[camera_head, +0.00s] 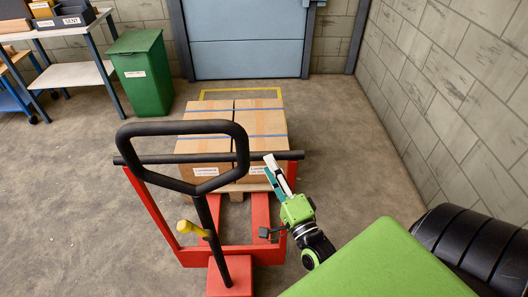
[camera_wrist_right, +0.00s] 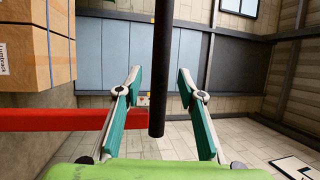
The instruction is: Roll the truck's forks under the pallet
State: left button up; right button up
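The red pallet truck (camera_head: 239,279) stands in front of me with a black loop handle (camera_head: 182,128) and a black crossbar (camera_head: 142,160). Its red forks (camera_head: 260,212) point toward the wooden pallet (camera_head: 248,187), which carries cardboard boxes (camera_head: 262,125). The far fork ends are hidden by the load, so I cannot tell how far they reach. My right gripper (camera_head: 277,174) is at the right end of the crossbar. In the right wrist view, its fingers (camera_wrist_right: 160,78) are spread apart, with the black bar (camera_wrist_right: 163,40) between them and gaps on both sides. My left gripper is out of view.
A yellow floor outline (camera_head: 240,91) lies behind the boxes, before a blue-grey door (camera_head: 245,45). A green bin (camera_head: 142,75) and a shelf table (camera_head: 75,75) stand at left. A block wall (camera_head: 455,90) runs along the right. Floor left of the truck is clear.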

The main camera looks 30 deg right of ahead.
jog(key=x, duration=0.4)
jog(key=shift+r+p, duration=0.1)
jog(key=shift+p, duration=0.25)
jog(key=shift+w, duration=0.4)
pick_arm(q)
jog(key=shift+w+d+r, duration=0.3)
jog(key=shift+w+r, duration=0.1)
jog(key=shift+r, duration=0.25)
pick_arm(e)
grip_shut()
